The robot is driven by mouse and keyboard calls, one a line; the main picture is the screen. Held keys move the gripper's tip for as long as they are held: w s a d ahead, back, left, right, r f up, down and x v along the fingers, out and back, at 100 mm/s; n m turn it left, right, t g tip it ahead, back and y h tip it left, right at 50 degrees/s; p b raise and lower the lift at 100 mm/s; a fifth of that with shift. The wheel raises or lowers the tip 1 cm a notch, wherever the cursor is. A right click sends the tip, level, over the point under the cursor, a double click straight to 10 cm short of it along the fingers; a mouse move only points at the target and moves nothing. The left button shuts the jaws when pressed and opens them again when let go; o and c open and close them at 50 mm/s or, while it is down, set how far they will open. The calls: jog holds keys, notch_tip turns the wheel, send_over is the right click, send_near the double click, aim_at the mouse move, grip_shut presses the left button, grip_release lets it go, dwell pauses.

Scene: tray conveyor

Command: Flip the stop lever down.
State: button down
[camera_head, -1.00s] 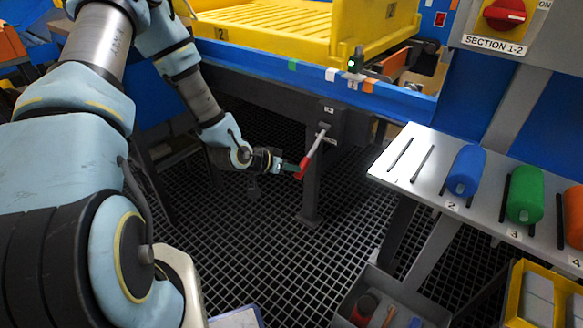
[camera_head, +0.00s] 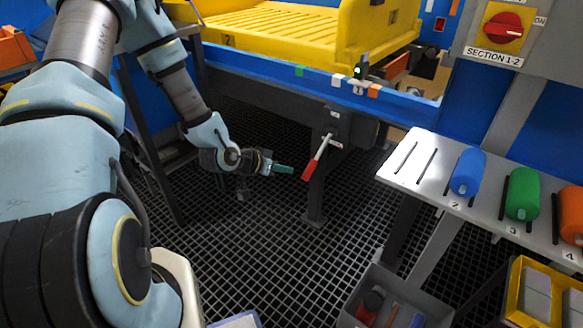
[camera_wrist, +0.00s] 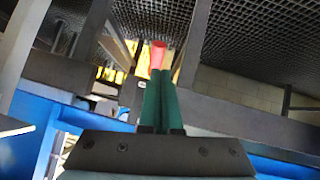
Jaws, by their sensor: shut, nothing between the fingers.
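The stop lever (camera_head: 317,160) is a light rod with a red grip, fixed to a dark box on the post under the blue conveyor rail. It slants down and to the left, its red end lowest. My gripper (camera_head: 292,170) is shut and empty, its green fingers just left of the red grip with a small gap in the head view. In the wrist view, the closed green fingers (camera_wrist: 163,85) point toward the red grip (camera_wrist: 157,55), which shows just beyond their tips. Whether they touch cannot be told there.
A yellow tray (camera_head: 235,40) sits on the conveyor behind its blue rail (camera_head: 270,67). A shelf (camera_head: 408,182) with blue, green and orange rollers stands at the right. A grey bin (camera_head: 367,279) sits below it. The space over the grated floor is open.

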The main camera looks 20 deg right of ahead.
jog(key=s+a+r, duration=0.1)
jog(key=s+a, duration=0.1)
jog(key=a, duration=0.3)
jog(key=shift+a, duration=0.35)
jog(key=shift+a, duration=0.1)
jog(key=w+a+r+n+y, duration=0.1)
jog(key=a+r+n+y, duration=0.2)
jog(key=a+r+y, duration=0.5)
jog(key=a+r+n+y, duration=0.1)
jog(key=a+r+n, duration=0.2)
jog(key=a, duration=1)
jog(key=s+a+r+n+g+p, duration=0.1)
jog(key=s+a+r+n+g, duration=0.1)
jog(key=s+a+r+n, duration=0.35)
notch_tip(320, 180, up, 17)
jog(key=d+m+p, duration=0.1)
jog(key=d+p, duration=0.1)
jog(key=p, duration=1.2)
jog(key=shift+s+f+y, duration=0.15)
jog(key=shift+s+y, duration=0.15)
jog(key=shift+s, duration=0.05)
